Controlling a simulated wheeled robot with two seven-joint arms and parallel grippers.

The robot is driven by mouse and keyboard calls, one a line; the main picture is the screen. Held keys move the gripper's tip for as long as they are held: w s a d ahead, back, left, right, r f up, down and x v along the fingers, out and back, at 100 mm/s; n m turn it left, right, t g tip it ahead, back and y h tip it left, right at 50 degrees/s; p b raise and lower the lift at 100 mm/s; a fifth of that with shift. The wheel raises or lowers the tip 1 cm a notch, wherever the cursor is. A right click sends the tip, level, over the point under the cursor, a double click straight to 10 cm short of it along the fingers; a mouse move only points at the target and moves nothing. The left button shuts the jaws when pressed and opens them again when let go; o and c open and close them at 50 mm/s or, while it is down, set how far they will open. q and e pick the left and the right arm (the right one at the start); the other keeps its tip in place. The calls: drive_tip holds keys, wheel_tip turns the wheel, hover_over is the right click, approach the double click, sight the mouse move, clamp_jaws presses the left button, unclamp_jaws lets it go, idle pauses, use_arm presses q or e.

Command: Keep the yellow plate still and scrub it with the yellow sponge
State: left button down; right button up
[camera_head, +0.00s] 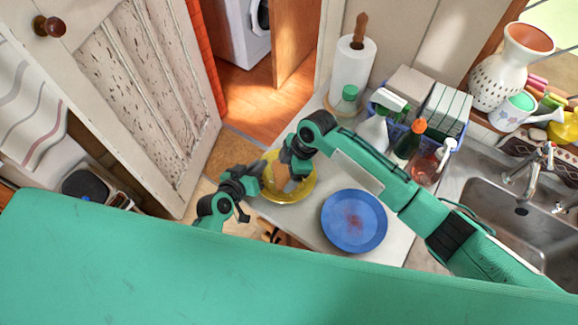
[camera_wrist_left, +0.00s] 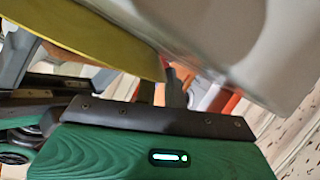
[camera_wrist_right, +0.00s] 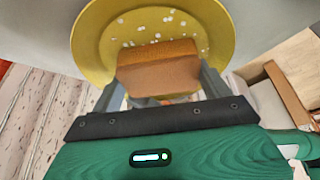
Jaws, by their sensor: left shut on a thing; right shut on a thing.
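The yellow plate (camera_head: 302,188) lies at the counter's left edge, beside the blue plate. It also shows in the right wrist view (camera_wrist_right: 90,50), with white specks on its face, and as a yellow band in the left wrist view (camera_wrist_left: 100,40). My left gripper (camera_head: 258,172) is shut on the plate's left rim. My right gripper (camera_head: 284,176) is over the plate, shut on the sponge (camera_wrist_right: 158,70), which looks orange-brown. The sponge covers the plate's near middle in the right wrist view; I cannot tell whether it presses on the plate.
A blue plate (camera_head: 354,221) with a reddish stain lies to the right. Behind it stand a paper towel roll (camera_head: 352,65), bottles (camera_head: 374,133) and a blue rack (camera_head: 396,108). The sink (camera_head: 508,215) is at far right. My right arm crosses above the counter.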

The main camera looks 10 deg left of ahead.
use_arm(q)
drive_tip(key=shift+f, duration=0.2)
use_arm(e)
drive_tip(key=shift+s+a, duration=0.15)
drive_tip(key=shift+s, duration=0.05)
use_arm(q)
drive_tip(key=shift+s, duration=0.1)
use_arm(e)
drive_tip(key=shift+w+d+f, duration=0.1)
drive_tip(key=shift+w+d, duration=0.15)
drive_tip(key=shift+w, duration=0.25)
drive_tip(key=shift+w+d+f, duration=0.1)
drive_tip(key=shift+w+d, duration=0.15)
drive_tip(key=shift+w, duration=0.2)
drive_tip(key=shift+s+a+r, duration=0.1)
drive_tip(key=shift+s+a, duration=0.2)
drive_tip(key=shift+s, duration=0.2)
drive_tip(key=shift+s+a+r, duration=0.1)
drive_tip(key=shift+s+a, duration=0.15)
drive_tip(key=shift+s, duration=0.2)
drive_tip(key=shift+w+d+f, duration=0.2)
drive_tip(key=shift+w+d, duration=0.15)
drive_tip(key=shift+w, duration=0.15)
drive_tip(key=shift+a+r, duration=0.1)
drive_tip(key=shift+r, duration=4.2)
use_arm(q)
drive_tip(key=c, duration=1.6)
unclamp_jaws()
drive_tip(key=shift+o, duration=1)
